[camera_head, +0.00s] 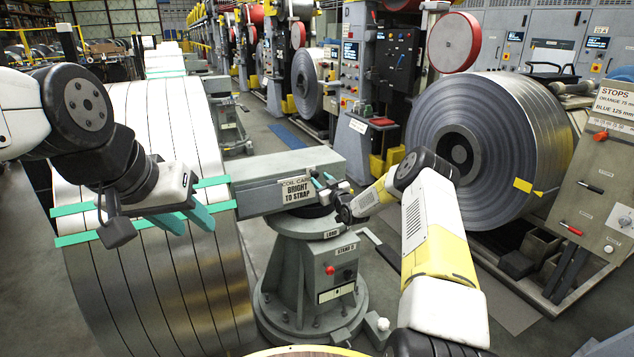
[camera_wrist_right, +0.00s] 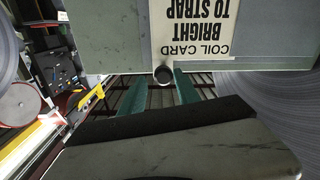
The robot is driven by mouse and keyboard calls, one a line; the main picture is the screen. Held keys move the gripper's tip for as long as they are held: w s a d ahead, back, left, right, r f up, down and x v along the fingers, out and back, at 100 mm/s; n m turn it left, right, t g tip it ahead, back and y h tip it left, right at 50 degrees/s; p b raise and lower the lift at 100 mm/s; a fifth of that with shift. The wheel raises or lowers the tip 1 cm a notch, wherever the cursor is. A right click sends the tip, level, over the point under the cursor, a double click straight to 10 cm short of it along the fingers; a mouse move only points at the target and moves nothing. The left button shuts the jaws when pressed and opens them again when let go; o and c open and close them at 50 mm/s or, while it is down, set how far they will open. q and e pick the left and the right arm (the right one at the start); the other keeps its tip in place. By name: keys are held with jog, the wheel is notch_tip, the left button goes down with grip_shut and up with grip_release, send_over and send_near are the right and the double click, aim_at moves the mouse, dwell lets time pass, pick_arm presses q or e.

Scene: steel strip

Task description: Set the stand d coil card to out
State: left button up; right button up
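The coil card (camera_head: 297,190), a pale plate reading "COIL CARD BRIGHT TO STRAP", is on the side of the grey block on top of stand D (camera_head: 315,265). In the right wrist view the card (camera_wrist_right: 195,28) appears upside down, with a round dark knob (camera_wrist_right: 162,75) at its lower edge. My right gripper (camera_head: 325,179) is at the card's right end. In its wrist view its two teal fingers (camera_wrist_right: 158,90) are apart, with the knob between their tips; contact is unclear. My left gripper (camera_head: 184,218) is open and empty before the strapped coil.
A large strip coil (camera_head: 150,130) with teal straps stands left of the stand. Another steel coil (camera_head: 500,140) is at right, near a slanted "STOPS" panel (camera_head: 600,170). The stand bears a red button (camera_head: 329,270) and a "LOAD" label. Machines line the aisle behind.

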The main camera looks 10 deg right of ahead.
jog(key=shift+v, duration=1.5)
jog(key=s+a+r+g+h, duration=0.1)
jog(key=s+r+g, duration=0.1)
jog(key=r, duration=0.5)
jog(key=s+a+r+g, duration=0.1)
jog(key=s+r, duration=0.2)
jog(key=r, duration=0.4)
jog(key=s+d+r+g+h, duration=0.1)
jog(key=s+r+g+h, duration=0.15)
jog(key=s+r, duration=0.85)
jog(key=s+m+g, duration=0.5)
jog(key=s, duration=3.5)
jog(key=shift+w+a+g, duration=0.1)
jog(key=shift+g, duration=0.15)
